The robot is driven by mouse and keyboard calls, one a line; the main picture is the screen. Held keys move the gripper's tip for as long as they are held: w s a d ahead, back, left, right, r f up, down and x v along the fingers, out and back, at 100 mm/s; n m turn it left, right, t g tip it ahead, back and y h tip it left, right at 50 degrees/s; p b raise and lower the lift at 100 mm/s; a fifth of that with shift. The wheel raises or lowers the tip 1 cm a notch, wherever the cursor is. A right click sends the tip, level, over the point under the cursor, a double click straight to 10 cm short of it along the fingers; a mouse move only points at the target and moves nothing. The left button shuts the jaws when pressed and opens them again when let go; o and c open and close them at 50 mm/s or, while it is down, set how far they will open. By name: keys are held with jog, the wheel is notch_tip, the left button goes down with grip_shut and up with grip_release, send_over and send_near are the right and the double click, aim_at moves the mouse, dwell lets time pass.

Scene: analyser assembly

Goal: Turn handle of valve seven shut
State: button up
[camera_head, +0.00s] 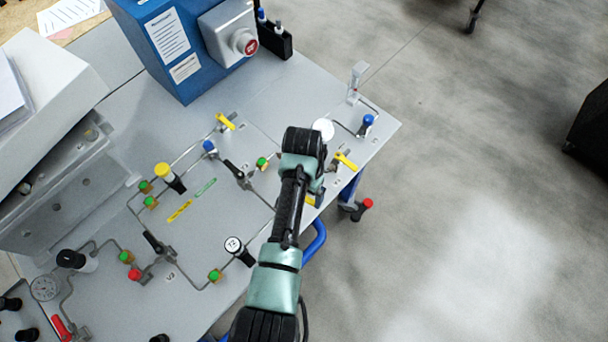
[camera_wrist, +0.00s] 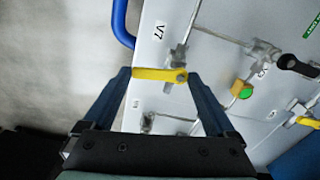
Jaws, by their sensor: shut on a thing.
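The yellow handle (camera_wrist: 152,74) of valve seven shows in the wrist view, on a grey valve body beside the "V7" label (camera_wrist: 158,32). My gripper (camera_wrist: 160,76) is shut on this handle, with one finger against each end. The handle lies across the gap between the fingers, and its pivot is near the right finger. In the head view my arm covers most of valve seven; only a bit of yellow (camera_head: 310,200) shows beside my wrist.
Another yellow-handled valve (camera_head: 345,160) stands near the table's right edge. A black-handled valve (camera_wrist: 298,66) and a green-capped fitting (camera_wrist: 244,90) are near the pipes. A blue box (camera_head: 185,45) stands at the back. A blue rail (camera_wrist: 121,22) runs along the table edge.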

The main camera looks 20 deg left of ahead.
jog(key=shift+s+m+p, duration=0.2)
jog(key=shift+m+p, duration=0.2)
jog(key=shift+m, duration=0.6)
jog(key=o, duration=1)
jog(key=shift+o, duration=0.2)
notch_tip(320, 180, up, 13)
jog(key=shift+b, duration=0.35)
